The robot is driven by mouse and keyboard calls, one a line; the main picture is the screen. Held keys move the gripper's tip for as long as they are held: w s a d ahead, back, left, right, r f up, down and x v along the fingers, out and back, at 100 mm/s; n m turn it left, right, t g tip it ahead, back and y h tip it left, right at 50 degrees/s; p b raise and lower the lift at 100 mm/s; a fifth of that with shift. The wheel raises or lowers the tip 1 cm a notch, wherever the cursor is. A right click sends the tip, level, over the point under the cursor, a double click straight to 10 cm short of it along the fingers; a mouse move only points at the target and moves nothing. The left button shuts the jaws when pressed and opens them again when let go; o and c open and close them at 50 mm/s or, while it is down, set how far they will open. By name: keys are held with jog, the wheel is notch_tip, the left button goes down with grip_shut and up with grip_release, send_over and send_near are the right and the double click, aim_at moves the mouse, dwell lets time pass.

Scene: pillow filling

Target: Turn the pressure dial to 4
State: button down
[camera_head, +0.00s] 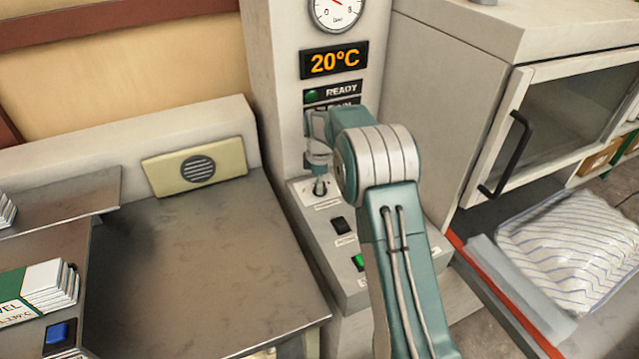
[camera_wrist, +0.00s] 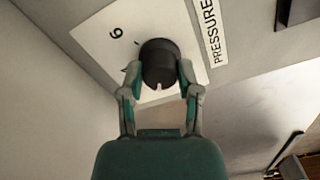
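The pressure dial is a round black knob (camera_wrist: 160,62) on a white plate (camera_wrist: 100,32) in the wrist view. A "6" shows on the plate, and a "PRESSURE" label (camera_wrist: 208,32) sits beside it. A small pale pointer mark shows on the knob's edge facing my gripper; the number it points at is hidden. My gripper (camera_wrist: 160,77) has one finger on each side of the knob, and both seem to touch it. In the head view my gripper (camera_head: 319,182) reaches down to the dial's plate (camera_head: 308,195) on the control panel.
Above the panel are a round gauge (camera_head: 337,10), a "20°C" display (camera_head: 334,61) and a green READY light (camera_head: 312,96). A black switch (camera_head: 341,225) and a green-lit switch (camera_head: 358,261) lie near the dial. A cabinet (camera_head: 450,110) stands right; a bare metal table (camera_head: 210,260) lies left.

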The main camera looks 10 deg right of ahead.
jog(key=shift+f+m, duration=0.1)
jog(key=shift+m, duration=0.4)
jog(key=m, duration=0.4)
jog(key=shift+m, duration=0.4)
jog(key=m, duration=0.5)
jog(key=shift+f+m, duration=0.1)
jog(key=shift+m, duration=0.3)
jog(key=shift+c, duration=1.5)
grip_release()
